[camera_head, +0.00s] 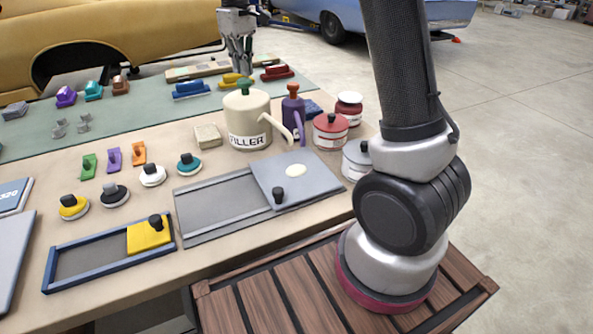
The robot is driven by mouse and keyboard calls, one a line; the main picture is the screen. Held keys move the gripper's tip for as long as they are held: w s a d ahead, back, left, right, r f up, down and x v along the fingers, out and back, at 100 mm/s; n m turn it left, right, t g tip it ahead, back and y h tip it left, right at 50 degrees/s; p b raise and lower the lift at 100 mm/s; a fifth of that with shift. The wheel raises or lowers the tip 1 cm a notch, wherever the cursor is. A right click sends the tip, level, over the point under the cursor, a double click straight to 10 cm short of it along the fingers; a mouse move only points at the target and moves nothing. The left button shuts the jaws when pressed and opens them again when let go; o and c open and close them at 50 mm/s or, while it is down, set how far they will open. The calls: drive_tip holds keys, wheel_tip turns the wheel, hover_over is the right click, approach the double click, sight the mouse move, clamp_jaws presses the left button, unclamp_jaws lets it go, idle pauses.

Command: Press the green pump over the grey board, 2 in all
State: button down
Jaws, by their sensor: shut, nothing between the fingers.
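The cream can marked "FILLER" (247,122) stands on the table with a green pump head (245,86) on top. Its cream spout reaches right, toward the grey board (318,186). The board has a black knob (278,195) and lies over the right end of a grey frame (222,208). A pale cream blob (296,171) sits on the board's upper surface. My gripper (243,72) is shut and empty, pointing down just above or behind the green pump head. I cannot tell whether they touch.
A purple pump bottle (291,113) stands right of the can, near red (330,130) and white tins. A blue frame with a yellow panel (148,237) lies at the front. Several sanding pads and coloured blocks fill the left and back.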

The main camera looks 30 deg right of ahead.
sight(244, 79)
drive_tip(key=shift+f, duration=1.65)
drive_tip(key=shift+r, duration=1.85)
wheel_tip(244, 79, up, 6)
